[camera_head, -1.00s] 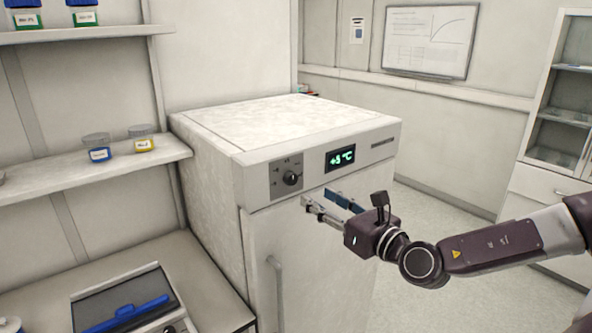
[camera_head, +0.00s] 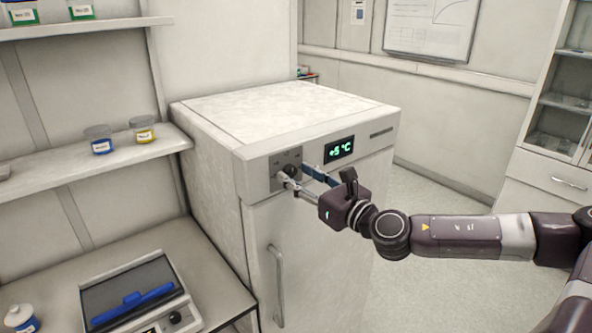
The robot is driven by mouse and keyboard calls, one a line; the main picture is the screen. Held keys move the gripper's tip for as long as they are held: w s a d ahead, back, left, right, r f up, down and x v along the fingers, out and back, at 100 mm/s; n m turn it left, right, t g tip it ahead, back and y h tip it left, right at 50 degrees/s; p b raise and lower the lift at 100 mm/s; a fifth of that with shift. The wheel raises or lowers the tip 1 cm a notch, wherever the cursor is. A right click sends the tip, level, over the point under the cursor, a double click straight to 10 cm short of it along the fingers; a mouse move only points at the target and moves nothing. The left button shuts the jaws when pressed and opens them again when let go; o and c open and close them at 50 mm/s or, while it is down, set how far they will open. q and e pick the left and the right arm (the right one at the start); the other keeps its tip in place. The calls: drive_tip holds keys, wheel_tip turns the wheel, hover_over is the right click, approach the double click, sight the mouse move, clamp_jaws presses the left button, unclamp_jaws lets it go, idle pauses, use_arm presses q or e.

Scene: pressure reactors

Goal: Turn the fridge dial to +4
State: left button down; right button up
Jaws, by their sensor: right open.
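The fridge (camera_head: 222,210) is a white, waist-high unit with a control strip along its top front. The black dial (camera_head: 290,169) sits on a grey panel at the left of that strip. The display (camera_head: 339,149) to its right reads +5 °C in green. My right gripper (camera_head: 292,178) is open, with its fingertips at the dial, partly covering its lower and right side. I cannot tell whether the fingers touch the dial. My left gripper is not in view.
A bench at the lower left holds a device with a blue bar (camera_head: 132,304) and a white bottle (camera_head: 20,318). Shelves (camera_head: 95,165) above hold small jars. The fridge handle (camera_head: 277,285) is below the dial. Open floor lies to the right.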

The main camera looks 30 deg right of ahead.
drive_tip(key=shift+w+a, duration=0.2)
drive_tip(key=shift+w, duration=0.25)
clamp_jaws()
